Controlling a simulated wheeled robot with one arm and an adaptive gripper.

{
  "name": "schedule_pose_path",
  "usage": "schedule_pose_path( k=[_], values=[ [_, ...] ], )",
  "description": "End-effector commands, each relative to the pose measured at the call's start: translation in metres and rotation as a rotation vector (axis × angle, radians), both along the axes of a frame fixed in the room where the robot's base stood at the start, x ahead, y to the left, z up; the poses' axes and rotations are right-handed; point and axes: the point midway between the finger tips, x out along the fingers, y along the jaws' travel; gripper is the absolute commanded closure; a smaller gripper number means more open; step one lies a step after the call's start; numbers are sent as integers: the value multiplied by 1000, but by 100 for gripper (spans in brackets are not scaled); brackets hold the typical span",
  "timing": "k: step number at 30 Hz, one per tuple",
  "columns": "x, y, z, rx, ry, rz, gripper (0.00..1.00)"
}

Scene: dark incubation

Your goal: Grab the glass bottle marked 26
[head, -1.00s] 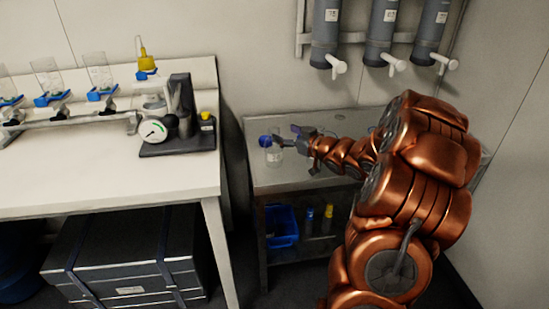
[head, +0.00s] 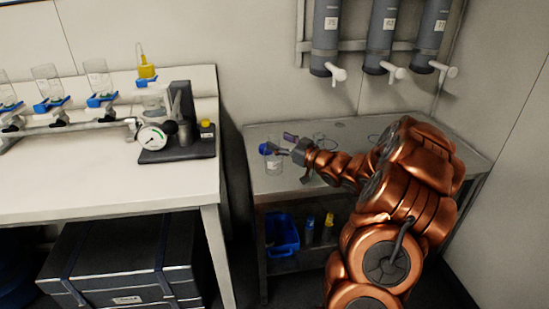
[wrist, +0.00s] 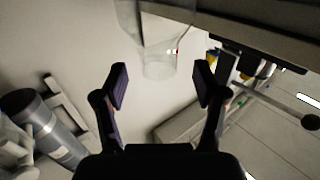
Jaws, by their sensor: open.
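A clear glass bottle with a blue cap (head: 273,161) stands on the grey metal side table (head: 262,186), near its left end. No number on it can be read. My gripper (head: 287,145) is just right of the bottle at about cap height, with its dark fingers pointing left. In the wrist view, my gripper (wrist: 161,82) is open and empty, its two fingers apart. A clear glass vessel (wrist: 160,50) shows beyond the fingertips in line with the gap, with a small red mark; I cannot tell whether it is the same bottle.
A white bench (head: 100,180) with a black gauge stand (head: 180,140) lies to the left, across a narrow gap. Grey wall dispensers (head: 383,38) hang above the side table. A blue bin (head: 283,232) sits on its lower shelf. Small glassware lies behind my arm.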

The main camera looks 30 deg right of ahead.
Motion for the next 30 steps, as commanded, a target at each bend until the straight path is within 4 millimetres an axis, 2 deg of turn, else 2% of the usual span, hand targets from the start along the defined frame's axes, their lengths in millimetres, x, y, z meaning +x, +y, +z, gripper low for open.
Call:
schedule_pose_path(
  k=[7,18,30],
  values=[
    [23,5,0,-4,-1,0,29],
    [28,6,0,-3,0,-1,29],
    [28,6,0,-2,0,-2,71]
  ],
)
